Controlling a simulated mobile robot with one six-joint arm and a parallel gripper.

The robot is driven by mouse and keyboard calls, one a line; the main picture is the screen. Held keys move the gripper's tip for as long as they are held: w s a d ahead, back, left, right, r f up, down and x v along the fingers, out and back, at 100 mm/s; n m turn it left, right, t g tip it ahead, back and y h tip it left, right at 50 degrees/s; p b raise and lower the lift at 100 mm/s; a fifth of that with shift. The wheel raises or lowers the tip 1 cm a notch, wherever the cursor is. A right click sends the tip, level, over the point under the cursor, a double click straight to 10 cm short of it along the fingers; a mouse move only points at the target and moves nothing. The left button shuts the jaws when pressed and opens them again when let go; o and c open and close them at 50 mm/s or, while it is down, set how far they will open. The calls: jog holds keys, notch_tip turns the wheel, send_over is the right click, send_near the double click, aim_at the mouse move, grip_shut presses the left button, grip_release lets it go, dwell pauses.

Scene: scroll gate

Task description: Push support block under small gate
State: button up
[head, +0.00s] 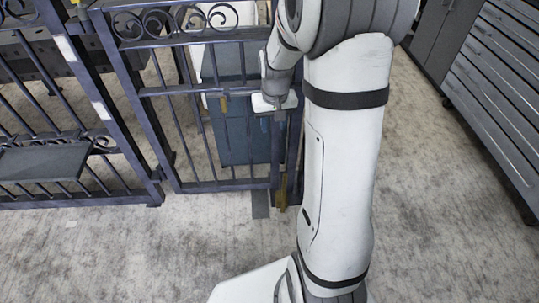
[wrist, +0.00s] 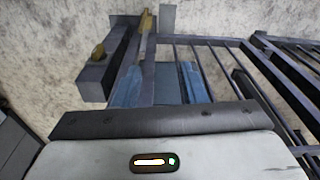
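The small scroll gate (head: 225,90) is a dark metal gate with bars and scrollwork along its top. A flat grey piece, apparently the support block (head: 260,204), lies on the floor at the gate's lower right corner. It also seems to show at the top of the wrist view (wrist: 168,18). My gripper (head: 274,118) is beside the gate's right end, well above the floor piece. In the wrist view, my gripper's two blue fingers (wrist: 163,88) are spread apart, with no held object visible. My arm hides part of the gate's right side in the head view.
Brass-coloured fittings (wrist: 145,22) sit on the gate's end post. A larger gate section (head: 60,160) stands at the left. A blue-grey cabinet (head: 238,135) is behind the small gate, and a grey drawer cabinet (head: 500,85) is at the right.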

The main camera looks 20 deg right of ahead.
jog(key=m+g+b, duration=0.1)
jog(key=b, duration=1.1)
send_over(285, 179)
jog(key=f, duration=2.2)
jog(key=w+f, duration=0.1)
jog(key=f, duration=1.1)
jog(key=shift+d, duration=0.15)
notch_tip(285, 179, down, 8)
jog(key=b, duration=0.3)
jog(key=shift+f, duration=0.1)
jog(key=shift+c, duration=0.5)
grip_shut()
